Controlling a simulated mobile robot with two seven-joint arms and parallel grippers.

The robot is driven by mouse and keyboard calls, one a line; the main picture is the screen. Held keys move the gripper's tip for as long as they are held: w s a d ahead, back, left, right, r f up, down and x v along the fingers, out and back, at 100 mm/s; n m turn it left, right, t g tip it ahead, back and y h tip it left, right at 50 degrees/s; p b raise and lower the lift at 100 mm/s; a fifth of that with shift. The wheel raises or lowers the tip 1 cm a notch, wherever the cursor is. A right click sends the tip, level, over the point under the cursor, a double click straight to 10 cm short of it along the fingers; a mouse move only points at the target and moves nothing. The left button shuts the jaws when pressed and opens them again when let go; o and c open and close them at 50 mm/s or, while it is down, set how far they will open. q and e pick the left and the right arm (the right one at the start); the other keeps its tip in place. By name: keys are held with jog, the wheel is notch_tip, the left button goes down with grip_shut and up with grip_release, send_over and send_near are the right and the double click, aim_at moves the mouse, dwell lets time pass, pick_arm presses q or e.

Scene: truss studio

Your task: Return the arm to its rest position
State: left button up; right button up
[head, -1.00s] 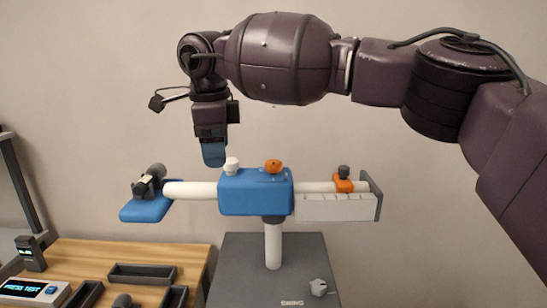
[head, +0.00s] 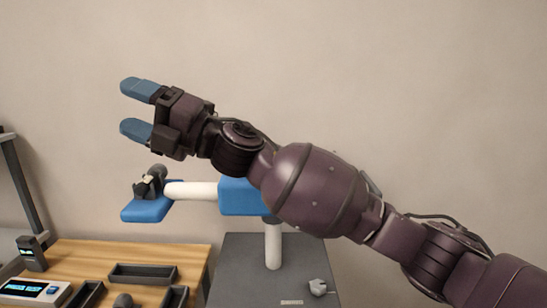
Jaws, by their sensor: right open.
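My right gripper (head: 138,110) is in the head view at the upper left, its two blue fingers apart and nothing between them. It points left in the air, above the left end of the blue-and-white beam fixture. My right arm comes in from the lower right and crosses in front of that fixture. My left gripper does not show.
The fixture's white post (head: 273,247) stands on a grey pedestal (head: 236,262). A blue tray (head: 143,211) with a dark clamp-like part (head: 151,182) is at the beam's left end. A wooden table (head: 195,256) with dark bins (head: 142,274) and a display box (head: 28,290) is lower left.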

jog(key=w+d+f+m+t+h, duration=0.5)
jog(key=d+f+m+t, duration=0.45)
jog(key=m, duration=0.35)
jog(key=w+d+f+m+t+h, duration=0.5)
jog(key=d+f+m+t, duration=0.4)
jog(key=d+m, duration=0.3)
jog(key=s+d+f+m+h, duration=0.2)
jog(key=d+f+m+h, duration=0.3)
jog(key=f, duration=0.5)
jog(key=s+d+f+m+g+h, duration=0.1)
jog(key=s+d+f+m+h, duration=0.25)
jog(key=s+d+f, duration=0.4)
jog(key=s+d+f+m+g+h, duration=0.2)
jog(key=s+d+f+m, duration=0.2)
jog(key=d+f, duration=0.55)
jog(key=s+d+f+m+g+h, duration=0.1)
jog(key=s+d+f, duration=0.1)
jog(key=s+f, duration=0.5)
jog(key=s+d+f+g+h, duration=0.1)
jog(key=s+d+f+g, duration=0.1)
jog(key=s+f, duration=0.6)
jog(key=shift+s+d+m, duration=0.3)
jog(key=shift+s+m, duration=0.05)
jog(key=shift+s, duration=0.6)
jog(key=shift+g, duration=0.25)
